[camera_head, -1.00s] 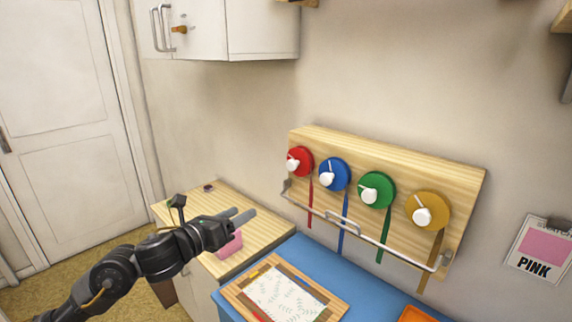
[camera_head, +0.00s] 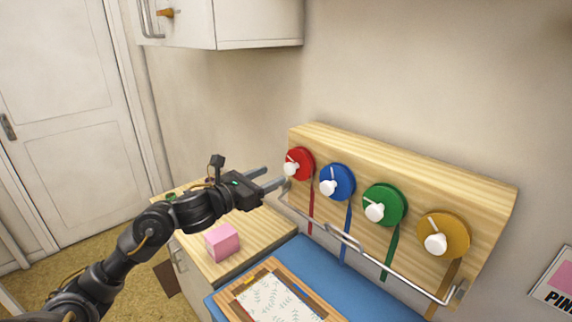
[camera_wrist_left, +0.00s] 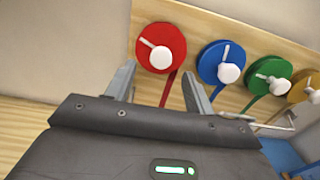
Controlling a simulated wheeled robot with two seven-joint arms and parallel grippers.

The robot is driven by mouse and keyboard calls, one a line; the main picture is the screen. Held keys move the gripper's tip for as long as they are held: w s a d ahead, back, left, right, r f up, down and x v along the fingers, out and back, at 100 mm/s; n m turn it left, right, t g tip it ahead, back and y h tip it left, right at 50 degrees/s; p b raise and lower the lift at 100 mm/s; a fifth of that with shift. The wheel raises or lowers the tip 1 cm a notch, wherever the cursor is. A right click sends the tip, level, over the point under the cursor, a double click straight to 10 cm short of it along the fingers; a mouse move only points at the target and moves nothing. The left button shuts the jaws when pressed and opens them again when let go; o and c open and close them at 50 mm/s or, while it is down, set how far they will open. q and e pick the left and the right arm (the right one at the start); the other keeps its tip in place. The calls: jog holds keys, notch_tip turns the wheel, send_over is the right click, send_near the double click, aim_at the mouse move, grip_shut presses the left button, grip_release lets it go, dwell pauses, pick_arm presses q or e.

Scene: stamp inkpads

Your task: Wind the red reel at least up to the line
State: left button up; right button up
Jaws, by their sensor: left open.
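The red reel (camera_head: 300,164) is at the left end of a wooden board, with a white knob (camera_head: 291,169) and a red ribbon (camera_head: 311,210) hanging below it. In the left wrist view the red reel (camera_wrist_left: 161,48) and its knob (camera_wrist_left: 160,57) show ahead of and between the fingers. My left gripper (camera_head: 277,178) is open and empty, its fingertips a little left of the knob and seemingly apart from it. It also shows in the left wrist view (camera_wrist_left: 158,85). I cannot make out the line. My right gripper is not in view.
Blue (camera_head: 338,182), green (camera_head: 384,205) and yellow (camera_head: 443,235) reels sit to the right on the wooden board (camera_head: 480,205). A metal rail (camera_head: 375,262) runs along the front of the board. A pink block (camera_head: 222,242) and a framed patterned sheet (camera_head: 275,300) lie below.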

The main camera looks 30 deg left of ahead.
aim_at(288, 169)
pick_arm(q)
jog(key=p+x, duration=0.1)
jog(key=x, duration=0.4)
jog(key=shift+d+r, duration=0.1)
jog(key=shift+w+d+p, duration=0.2)
jog(key=shift+w+p, duration=0.15)
jog(key=shift+w, duration=0.3)
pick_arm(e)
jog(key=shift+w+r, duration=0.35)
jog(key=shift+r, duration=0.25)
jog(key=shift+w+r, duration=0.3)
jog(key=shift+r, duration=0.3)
pick_arm(q)
jog(key=c, duration=1)
